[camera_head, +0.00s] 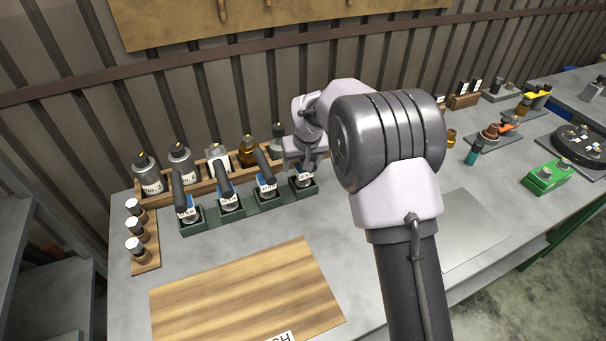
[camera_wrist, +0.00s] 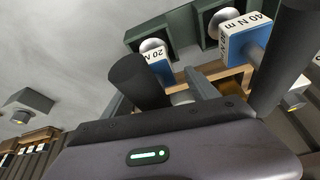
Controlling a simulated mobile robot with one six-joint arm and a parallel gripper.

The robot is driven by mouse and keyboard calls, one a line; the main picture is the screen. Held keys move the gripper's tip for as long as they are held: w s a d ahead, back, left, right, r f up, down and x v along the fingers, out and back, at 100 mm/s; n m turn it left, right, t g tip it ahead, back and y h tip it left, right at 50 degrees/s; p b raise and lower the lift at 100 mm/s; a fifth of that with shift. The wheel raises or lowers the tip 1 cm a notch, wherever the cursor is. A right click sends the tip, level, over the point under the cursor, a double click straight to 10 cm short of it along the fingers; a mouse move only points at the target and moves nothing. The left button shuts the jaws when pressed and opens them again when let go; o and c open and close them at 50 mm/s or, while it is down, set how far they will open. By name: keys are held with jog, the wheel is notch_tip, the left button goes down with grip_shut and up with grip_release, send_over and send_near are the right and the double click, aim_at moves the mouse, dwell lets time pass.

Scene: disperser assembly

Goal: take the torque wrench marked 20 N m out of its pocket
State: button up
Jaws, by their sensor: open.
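The torque wrench marked 20 N m (camera_wrist: 157,66) has a blue and white labelled block and a thick dark handle. It stands in a pocket at the end of the green holder (camera_wrist: 180,23); in the head view it is the rightmost wrench (camera_head: 303,181). My gripper (camera_head: 305,158) is open, close at this wrench's handle. In the wrist view a grey finger (camera_wrist: 203,82) lies just beside the handle; the other finger is hidden, so I cannot tell whether they touch it. The wrench marked 40 N m (camera_wrist: 245,36) stands in the neighbouring pocket (camera_head: 267,187).
Two more wrenches stand farther left in the holder. A wooden rack of bottles (camera_head: 212,176) stands close behind. A green box (camera_head: 548,177) is far right.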

jog(key=shift+r, duration=0.15)
jog(key=c, duration=0.4)
grip_shut()
